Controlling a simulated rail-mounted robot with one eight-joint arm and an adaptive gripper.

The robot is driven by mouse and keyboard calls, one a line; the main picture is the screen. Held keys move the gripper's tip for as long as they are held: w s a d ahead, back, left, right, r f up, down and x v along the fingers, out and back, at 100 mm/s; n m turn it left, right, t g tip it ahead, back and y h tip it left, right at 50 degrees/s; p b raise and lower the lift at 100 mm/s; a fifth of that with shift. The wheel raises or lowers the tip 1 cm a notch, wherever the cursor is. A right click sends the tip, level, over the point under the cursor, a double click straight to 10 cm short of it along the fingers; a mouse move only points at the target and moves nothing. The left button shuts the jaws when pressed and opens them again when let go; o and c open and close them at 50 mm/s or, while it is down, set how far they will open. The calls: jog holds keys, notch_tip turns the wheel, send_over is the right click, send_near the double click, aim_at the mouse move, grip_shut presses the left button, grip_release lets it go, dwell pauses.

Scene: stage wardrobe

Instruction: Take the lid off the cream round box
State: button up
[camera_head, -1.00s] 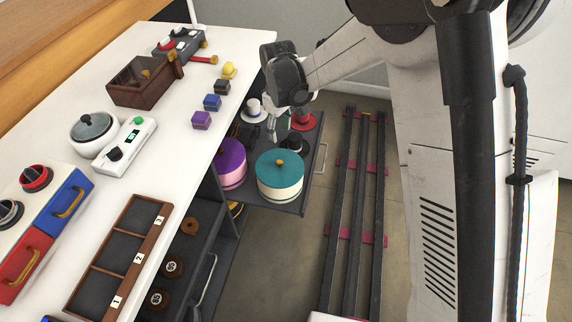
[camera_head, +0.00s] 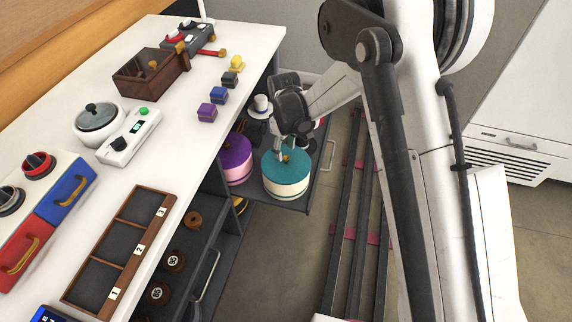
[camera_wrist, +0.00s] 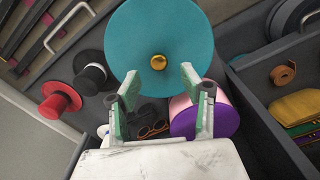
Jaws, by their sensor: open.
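The cream round box (camera_head: 284,188) stands in the pulled-out drawer. Its teal lid (camera_head: 274,166) is on top, with a small gold knob (camera_wrist: 158,62) in the middle. My gripper (camera_head: 286,154) is above the lid, close to the knob. In the wrist view my gripper (camera_wrist: 152,92) has its two fingers spread apart, with nothing between them. The knob shows just beyond the fingertips, roughly centred between them. The cream side of the box is hidden in the wrist view.
A pink round box with a purple lid (camera_head: 234,152) stands left of the cream box. Small hats, one red (camera_wrist: 60,100) and one black (camera_wrist: 91,76), are in the drawer. The worktop (camera_head: 190,150) is left of the drawer; floor rails lie right.

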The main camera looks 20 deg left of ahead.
aim_at(286, 157)
jog(key=f, duration=0.1)
jog(key=f+b, duration=0.1)
jog(key=f, duration=0.2)
jog(key=shift+d+f, duration=0.25)
jog(key=shift+f, duration=0.1)
jog(key=shift+c, duration=0.4)
grip_shut()
